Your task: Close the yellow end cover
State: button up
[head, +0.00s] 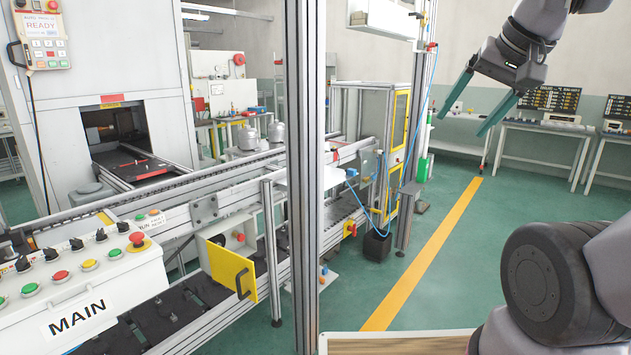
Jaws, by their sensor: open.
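My gripper (472,112) is at the upper right, high above the floor. Its two long green fingers are spread apart with nothing between them. It is far to the right of the cover and not touching it.
The aluminium post (303,180) stands between the cover and my gripper. The MAIN control box (110,300) carries buttons and a red stop button. A conveyor (180,190) runs behind it. Green floor with a yellow line (425,255) is clear at the right.

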aim_at(235, 271)
jog(key=i+j+u, duration=0.2)
jog(key=j, duration=0.25)
jog(key=j+u, duration=0.15)
jog(key=j, duration=0.3)
jog(key=i+j+u, duration=0.2)
jog(key=j, duration=0.2)
jog(key=k+j, duration=0.05)
jog(key=k, duration=0.05)
